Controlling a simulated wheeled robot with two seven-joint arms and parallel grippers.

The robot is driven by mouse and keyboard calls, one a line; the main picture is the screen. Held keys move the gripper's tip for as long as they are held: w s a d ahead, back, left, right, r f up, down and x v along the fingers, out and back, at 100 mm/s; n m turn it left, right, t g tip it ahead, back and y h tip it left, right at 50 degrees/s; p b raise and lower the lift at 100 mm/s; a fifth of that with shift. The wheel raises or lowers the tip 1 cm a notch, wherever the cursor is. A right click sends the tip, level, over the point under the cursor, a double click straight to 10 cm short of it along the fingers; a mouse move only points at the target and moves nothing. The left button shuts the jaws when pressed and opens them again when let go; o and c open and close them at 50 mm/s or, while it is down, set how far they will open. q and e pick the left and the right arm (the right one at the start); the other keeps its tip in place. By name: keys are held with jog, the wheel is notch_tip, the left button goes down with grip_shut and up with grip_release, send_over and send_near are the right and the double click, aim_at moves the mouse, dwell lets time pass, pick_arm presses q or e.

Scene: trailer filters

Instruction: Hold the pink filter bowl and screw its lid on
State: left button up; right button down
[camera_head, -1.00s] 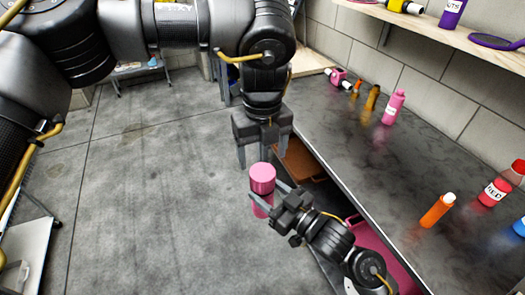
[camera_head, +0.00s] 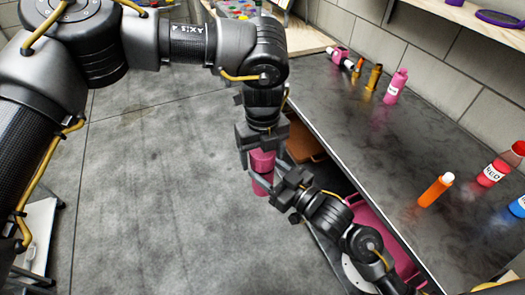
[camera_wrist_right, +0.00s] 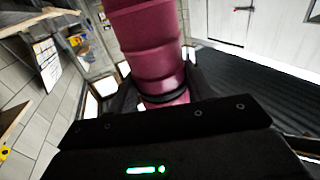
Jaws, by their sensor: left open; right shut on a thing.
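The pink filter bowl (camera_head: 261,186) is upright in my right gripper (camera_head: 272,182), whose fingers close on it from the right. Its pink lid (camera_head: 262,160) sits on top of the bowl. How far the lid is screwed down cannot be told. My left gripper (camera_head: 260,150) points down right over the lid, with its open fingers on either side of it. Whether those fingers touch the lid is not clear. In the right wrist view the bowl (camera_wrist_right: 150,50) fills the upper middle, held between the dark fingers; the left gripper is not visible there.
A dark workbench (camera_head: 400,150) runs along the right, with a pink bottle (camera_head: 396,86), an orange bottle (camera_head: 436,190) and a red bottle (camera_head: 497,168) on it. A brown box (camera_head: 306,139) and a pink crate (camera_head: 385,240) are under the bench.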

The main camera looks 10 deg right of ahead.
pick_arm(q)
jog(key=shift+c, duration=0.4)
jog(key=c, duration=0.9)
jog(key=o, duration=1.1)
jog(key=shift+o, duration=0.2)
jog(key=shift+r, duration=0.1)
notch_tip(320, 180, up, 12)
